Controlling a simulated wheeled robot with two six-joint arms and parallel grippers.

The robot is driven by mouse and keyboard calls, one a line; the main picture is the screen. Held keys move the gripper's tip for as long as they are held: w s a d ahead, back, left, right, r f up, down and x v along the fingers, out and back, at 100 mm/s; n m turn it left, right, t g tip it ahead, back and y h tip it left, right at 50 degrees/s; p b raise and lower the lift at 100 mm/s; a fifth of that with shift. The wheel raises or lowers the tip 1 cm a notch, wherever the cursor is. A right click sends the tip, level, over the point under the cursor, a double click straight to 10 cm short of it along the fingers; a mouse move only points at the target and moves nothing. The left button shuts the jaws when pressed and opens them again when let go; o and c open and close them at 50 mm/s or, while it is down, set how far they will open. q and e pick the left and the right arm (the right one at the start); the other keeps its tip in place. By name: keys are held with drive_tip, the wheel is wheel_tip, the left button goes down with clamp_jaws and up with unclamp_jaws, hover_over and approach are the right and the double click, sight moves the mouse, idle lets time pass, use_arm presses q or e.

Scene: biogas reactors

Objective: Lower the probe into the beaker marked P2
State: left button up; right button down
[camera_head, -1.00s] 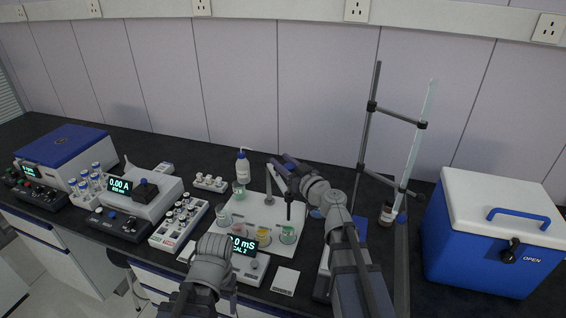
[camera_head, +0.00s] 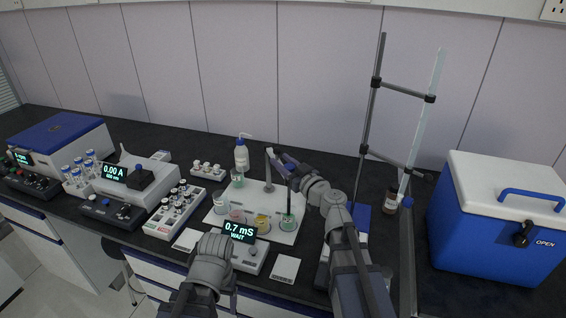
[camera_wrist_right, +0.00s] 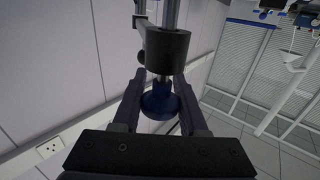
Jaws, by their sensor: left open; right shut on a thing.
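The probe (camera_head: 289,196) is a thin dark stick, upright, its lower end at the beaker with green contents (camera_head: 288,221); whether it touches the liquid is too small to tell. Other beakers beside it hold yellow (camera_head: 262,221) and pink (camera_head: 237,216) contents. I cannot read which is marked P2. My right gripper (camera_head: 279,158) is at the top of the probe stand (camera_head: 268,172); in the right wrist view it is shut on a blue knob (camera_wrist_right: 160,103) below a black collar (camera_wrist_right: 166,50) on a metal rod. My left gripper (camera_head: 214,238) is in front of the meter, its fingers mostly hidden.
The meter (camera_head: 238,231) reads 0.7 mS WAIT. A wash bottle (camera_head: 242,155) stands behind the beakers. A vial rack (camera_head: 175,214) is to the left. A clamp stand (camera_head: 372,110), a brown bottle (camera_head: 390,198) and a blue cool box (camera_head: 500,225) are right.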

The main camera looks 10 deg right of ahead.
drive_tip(key=shift+f, duration=0.85)
drive_tip(key=shift+s+b, duration=0.1)
drive_tip(key=shift+b, duration=0.2)
use_arm(q)
drive_tip(key=shift+f, duration=0.75)
use_arm(e)
drive_tip(key=shift+r, duration=0.15)
drive_tip(key=shift+c, duration=2.2)
unclamp_jaws()
